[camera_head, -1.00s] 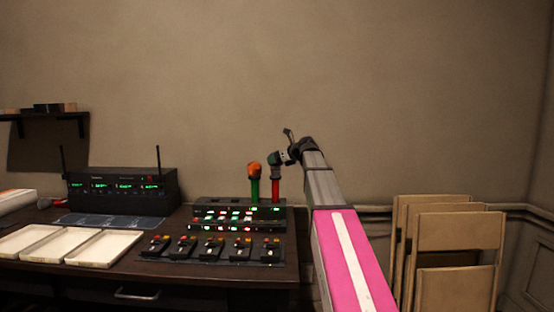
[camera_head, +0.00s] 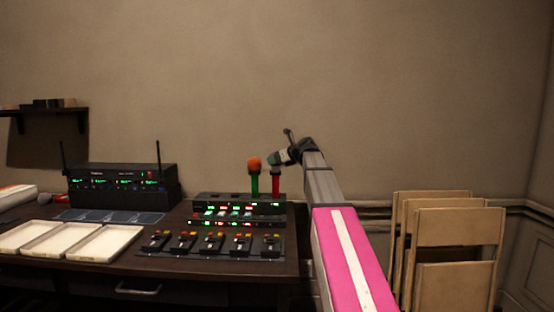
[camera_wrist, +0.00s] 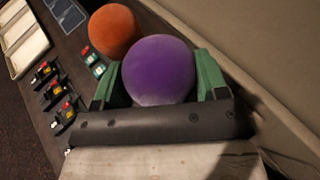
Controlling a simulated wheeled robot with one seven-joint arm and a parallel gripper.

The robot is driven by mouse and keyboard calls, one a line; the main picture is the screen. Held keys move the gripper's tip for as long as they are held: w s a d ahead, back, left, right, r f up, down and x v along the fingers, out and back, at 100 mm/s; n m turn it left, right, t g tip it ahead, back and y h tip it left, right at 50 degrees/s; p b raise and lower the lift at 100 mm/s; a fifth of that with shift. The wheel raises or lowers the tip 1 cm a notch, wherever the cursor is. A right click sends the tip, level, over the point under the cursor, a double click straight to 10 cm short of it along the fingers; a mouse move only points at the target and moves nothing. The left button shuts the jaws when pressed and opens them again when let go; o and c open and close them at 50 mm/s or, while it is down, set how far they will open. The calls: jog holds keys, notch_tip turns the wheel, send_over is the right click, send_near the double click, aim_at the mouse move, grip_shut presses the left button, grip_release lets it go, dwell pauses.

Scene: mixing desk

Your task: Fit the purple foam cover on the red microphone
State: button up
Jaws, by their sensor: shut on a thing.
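The purple foam cover (camera_wrist: 157,70) is a round ball between the green fingers of my gripper (camera_wrist: 158,82) in the wrist view. The gripper is shut on it. In the head view my gripper (camera_head: 276,158) is at the top of the red microphone (camera_head: 276,182), which stands upright behind the mixing desk. The purple cover cannot be made out there. The red microphone is hidden in the wrist view, so I cannot tell whether the cover sits on it.
A green microphone (camera_head: 254,184) with an orange foam cover (camera_head: 254,163) stands close left of the red one. The mixing desk (camera_head: 213,243) is in front. White trays (camera_head: 103,246) and a receiver (camera_head: 122,186) are at left; folded chairs (camera_head: 458,227) at right.

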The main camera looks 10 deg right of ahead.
jog(key=shift+f, duration=0.9)
dwell(0.4)
jog(key=o, duration=1)
jog(key=shift+o, duration=0.2)
jog(key=shift+s, duration=0.1)
jog(key=v, duration=0.7)
dwell(0.5)
